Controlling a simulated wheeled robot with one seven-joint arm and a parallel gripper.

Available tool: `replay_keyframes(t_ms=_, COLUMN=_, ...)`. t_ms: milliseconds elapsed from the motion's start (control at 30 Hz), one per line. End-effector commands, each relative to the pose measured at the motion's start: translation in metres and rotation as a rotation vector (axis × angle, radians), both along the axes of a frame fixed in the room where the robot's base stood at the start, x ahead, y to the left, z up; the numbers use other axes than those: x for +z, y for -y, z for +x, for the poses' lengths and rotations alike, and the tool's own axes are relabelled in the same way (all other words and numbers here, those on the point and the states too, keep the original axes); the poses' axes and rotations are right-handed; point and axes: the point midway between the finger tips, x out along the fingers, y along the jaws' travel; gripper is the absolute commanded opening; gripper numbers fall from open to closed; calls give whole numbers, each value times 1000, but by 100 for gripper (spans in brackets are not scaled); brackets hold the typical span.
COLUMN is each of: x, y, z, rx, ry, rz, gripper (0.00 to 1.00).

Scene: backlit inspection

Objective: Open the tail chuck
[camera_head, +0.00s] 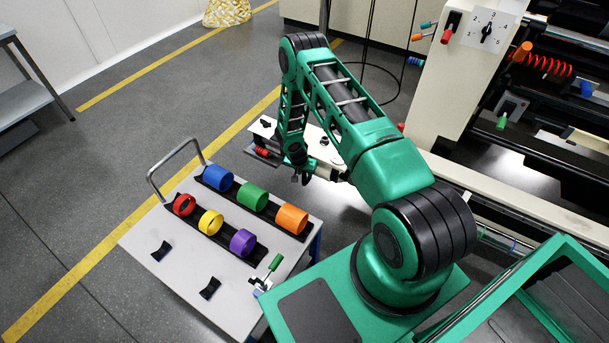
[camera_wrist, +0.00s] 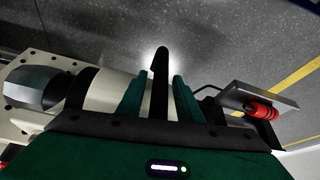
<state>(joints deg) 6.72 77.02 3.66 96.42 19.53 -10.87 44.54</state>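In the wrist view, a black lever (camera_wrist: 160,85) stands up between the two green fingers of my gripper (camera_wrist: 157,92). A gap shows on both sides of it, so the fingers look open around it. Behind the fingers lies a pale cylindrical body with dark bands (camera_wrist: 100,90), probably the tail chuck; the lever's foot and its joint to this body are hidden. In the head view, my gripper (camera_head: 300,175) is small, beside the pale machine end with black knobs (camera_head: 325,142); the lever cannot be made out there.
A grey trolley (camera_head: 140,240) carries blue, green, orange, red, yellow and purple rings, plus a green-handled clamp (camera_head: 274,263). A pale machine cabinet (camera_head: 440,90) stands behind my arm.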

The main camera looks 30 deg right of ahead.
Motion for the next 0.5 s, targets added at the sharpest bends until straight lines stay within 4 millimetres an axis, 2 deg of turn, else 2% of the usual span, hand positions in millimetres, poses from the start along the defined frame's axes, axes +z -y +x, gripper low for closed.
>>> replay_keyframes(t_ms=333, x=0, y=-6, z=-2, rx=4, ry=-5, rz=7, gripper=36)
replay_keyframes(t_ms=500, x=16, y=-11, z=-5, rx=4, ry=-4, rz=7, gripper=36)
